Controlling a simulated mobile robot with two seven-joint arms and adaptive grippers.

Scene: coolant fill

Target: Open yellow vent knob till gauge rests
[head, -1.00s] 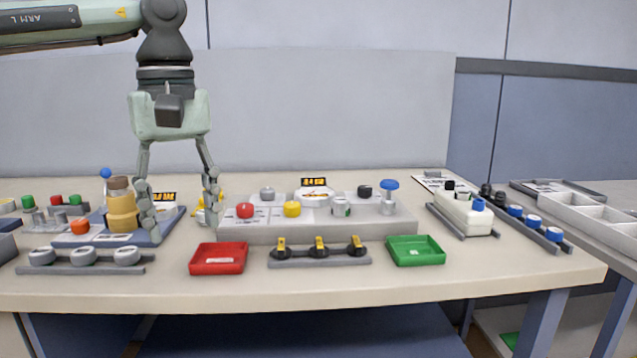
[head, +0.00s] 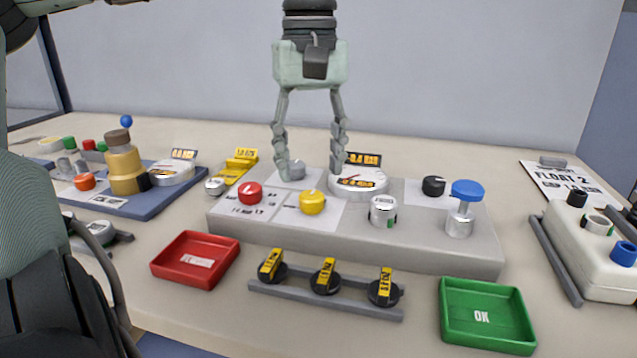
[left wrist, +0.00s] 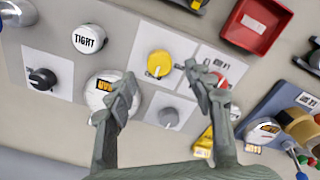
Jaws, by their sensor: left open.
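The yellow vent knob (head: 312,202) stands on the grey panel (head: 420,250), on a white label. My left gripper (head: 311,165) is open and empty, fingers pointing down, over the back part of the panel behind the knob. In the left wrist view the yellow knob (left wrist: 159,63) shows between and beyond the open fingertips (left wrist: 162,82), apart from them. The round white gauge (head: 358,186) with an orange-lit display sits just right of the gripper; it also shows in the left wrist view (left wrist: 98,84), partly behind a finger. Its reading is unclear. My right gripper is out of view.
Red (head: 196,262) and green (head: 487,317) trays and a rack of black-and-yellow knobs (head: 325,280) lie in front.

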